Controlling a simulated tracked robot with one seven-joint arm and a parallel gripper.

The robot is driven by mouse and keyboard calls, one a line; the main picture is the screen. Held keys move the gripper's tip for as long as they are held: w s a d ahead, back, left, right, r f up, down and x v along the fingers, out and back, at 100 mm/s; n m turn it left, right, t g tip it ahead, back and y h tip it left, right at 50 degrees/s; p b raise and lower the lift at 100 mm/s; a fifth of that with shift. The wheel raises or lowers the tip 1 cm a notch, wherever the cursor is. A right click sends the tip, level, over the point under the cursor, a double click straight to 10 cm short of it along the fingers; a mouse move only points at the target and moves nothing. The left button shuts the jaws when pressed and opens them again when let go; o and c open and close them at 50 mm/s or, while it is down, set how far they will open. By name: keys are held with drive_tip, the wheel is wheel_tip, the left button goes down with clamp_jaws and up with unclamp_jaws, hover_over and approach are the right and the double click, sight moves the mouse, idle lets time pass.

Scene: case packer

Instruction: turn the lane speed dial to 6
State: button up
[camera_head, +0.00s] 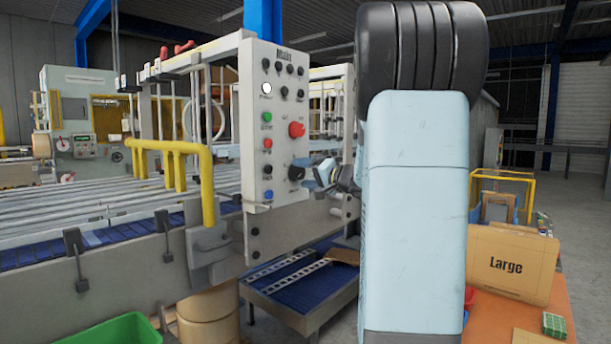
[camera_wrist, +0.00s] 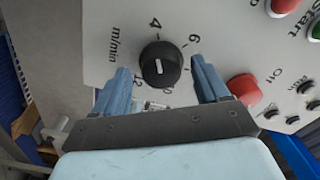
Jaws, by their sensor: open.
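The lane speed dial (camera_wrist: 161,65) is a round black knob with a short white line on its face. It sits on the light grey control panel (camera_head: 253,110), and in the head view the dial (camera_head: 297,172) is low on the panel's right side. Around it are printed numbers, with 4 above and 6 to the upper right in the wrist view. The line stands nearly upright there; which end is the pointer I cannot tell. My gripper (camera_wrist: 160,68) is open, one blue finger each side of the knob, with visible gaps. My gripper (camera_head: 325,172) also shows in the head view.
A red knob (camera_wrist: 244,90) is close beside the right finger in the wrist view. Other buttons and small knobs fill the panel. A yellow rail (camera_head: 208,185) and roller conveyor (camera_head: 100,210) lie to the left. A carton marked Large (camera_head: 508,265) stands on an orange table at the right.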

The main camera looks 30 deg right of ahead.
drive_tip(key=shift+c, duration=0.5)
drive_tip(key=c, duration=1)
drive_tip(key=shift+o, duration=0.2)
drive_tip(key=shift+m, duration=0.4)
drive_tip(key=m, duration=0.5)
drive_tip(key=shift+f+m, duration=0.1)
drive_tip(key=shift+m, duration=0.2)
drive_tip(key=m, duration=0.5)
drive_tip(key=shift+f, duration=0.1)
drive_tip(key=shift+m, duration=0.3)
drive_tip(key=o, duration=0.8)
drive_tip(key=shift+c, duration=0.2)
drive_tip(key=o, duration=0.3)
